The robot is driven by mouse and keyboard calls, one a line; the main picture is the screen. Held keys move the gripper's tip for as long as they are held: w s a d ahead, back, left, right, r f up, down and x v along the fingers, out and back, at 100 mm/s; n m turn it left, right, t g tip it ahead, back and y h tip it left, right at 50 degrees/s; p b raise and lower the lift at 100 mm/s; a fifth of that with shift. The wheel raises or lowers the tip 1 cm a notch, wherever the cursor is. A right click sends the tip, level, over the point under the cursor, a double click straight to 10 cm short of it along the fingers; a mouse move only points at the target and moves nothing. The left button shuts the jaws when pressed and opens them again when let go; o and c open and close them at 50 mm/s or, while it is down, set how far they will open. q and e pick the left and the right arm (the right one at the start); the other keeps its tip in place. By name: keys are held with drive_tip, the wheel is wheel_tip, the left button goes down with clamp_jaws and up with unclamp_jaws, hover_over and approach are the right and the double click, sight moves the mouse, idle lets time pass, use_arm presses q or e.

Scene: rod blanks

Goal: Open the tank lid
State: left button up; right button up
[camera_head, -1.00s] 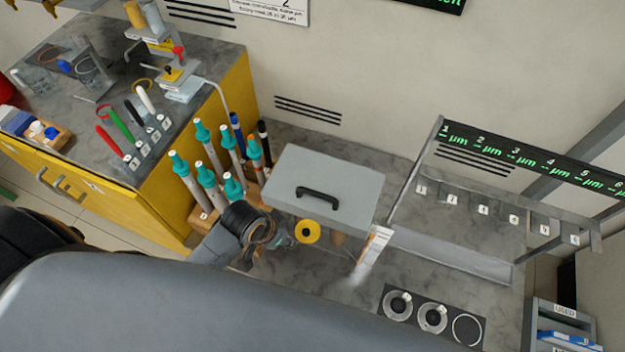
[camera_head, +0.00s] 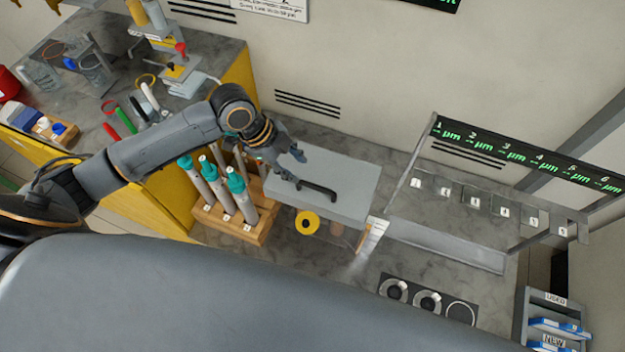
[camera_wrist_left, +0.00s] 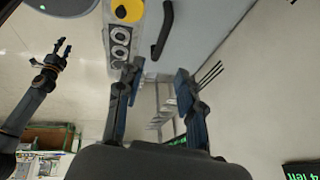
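The tank has a closed light-grey lid (camera_head: 345,177) with a black bar handle (camera_head: 319,190) on top. My left gripper (camera_head: 293,167) is over the left part of the lid, beside the handle's left end. Its fingers are spread and empty. In the left wrist view, the handle (camera_wrist_left: 164,30) lies beyond my open left fingers (camera_wrist_left: 157,80), not between them. My right gripper (camera_wrist_left: 62,50) shows at the left of that view, its fingers apart and empty. It is not in the head view.
A wooden rack (camera_head: 240,228) with teal-capped rods stands left of the tank, partly under my left arm. A yellow round knob (camera_head: 307,223) is on the tank front. A gauge stand (camera_head: 500,150) is at right, and ring fixtures (camera_head: 428,301) are in front.

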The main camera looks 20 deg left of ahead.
sight(316, 186)
use_arm(q)
drive_tip(key=p+x, duration=0.1)
drive_tip(key=x, duration=0.9)
drive_tip(key=shift+f, duration=0.15)
clamp_jaws()
